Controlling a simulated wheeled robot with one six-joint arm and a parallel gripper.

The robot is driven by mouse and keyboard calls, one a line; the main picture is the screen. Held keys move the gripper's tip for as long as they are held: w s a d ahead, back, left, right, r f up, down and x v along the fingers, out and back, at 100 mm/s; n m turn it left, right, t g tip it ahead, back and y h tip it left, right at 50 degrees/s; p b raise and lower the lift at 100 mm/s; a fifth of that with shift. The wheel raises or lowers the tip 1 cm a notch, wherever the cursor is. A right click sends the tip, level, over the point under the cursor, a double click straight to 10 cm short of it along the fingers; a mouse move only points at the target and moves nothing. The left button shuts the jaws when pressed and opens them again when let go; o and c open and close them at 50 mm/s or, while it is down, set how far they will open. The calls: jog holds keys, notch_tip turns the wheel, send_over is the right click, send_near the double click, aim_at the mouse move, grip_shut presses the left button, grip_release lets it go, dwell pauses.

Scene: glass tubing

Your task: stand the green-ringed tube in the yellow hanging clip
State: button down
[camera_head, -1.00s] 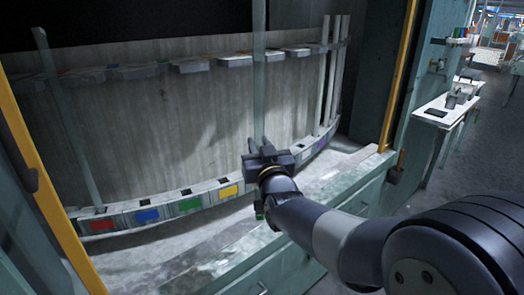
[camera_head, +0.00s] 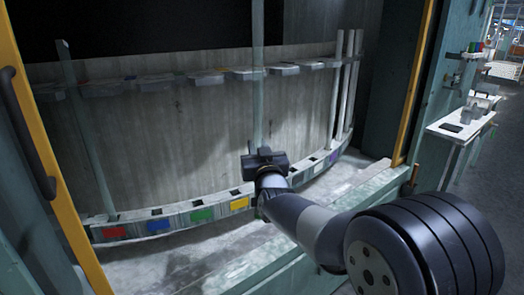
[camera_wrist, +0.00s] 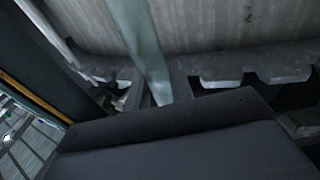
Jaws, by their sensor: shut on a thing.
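My gripper (camera_head: 265,160) is shut on a tall pale-green glass tube (camera_head: 258,100), held roughly upright in front of the rack. The tube runs up past the upper rail and out of the head view's top. Its green ring cannot be made out now. In the wrist view the tube (camera_wrist: 143,45) rises beyond my dark gripper body. The yellow label (camera_head: 239,204) is on the lower rail, just left of and below my gripper. The grey upper clip (camera_head: 245,76) above it is partly behind the tube; I cannot tell whether they touch.
The lower rail also carries red (camera_head: 114,232), blue (camera_head: 158,225), green (camera_head: 202,214) and purple (camera_head: 333,158) labels. One tube (camera_head: 88,150) stands at the left, and pale tubes (camera_head: 347,90) stand at the right. Yellow posts (camera_head: 413,85) flank the opening.

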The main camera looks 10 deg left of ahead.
jog(key=shift+w+a+p, duration=4.15)
jog(key=shift+w+a, duration=1.55)
jog(key=shift+w, duration=1.05)
notch_tip(320, 180, down, 7)
jog(key=b, duration=0.6)
jog(key=shift+d+b, duration=0.1)
jog(key=shift+b, duration=0.2)
jog(key=shift+r, duration=0.1)
jog(key=c, duration=1.1)
grip_release()
jog(key=shift+c, duration=0.2)
jog(key=shift+s, duration=0.1)
jog(key=b+v, duration=0.1)
jog(key=v, duration=0.9)
jog(key=shift+s+d+b, duration=0.15)
jog(key=shift+s+b, duration=0.15)
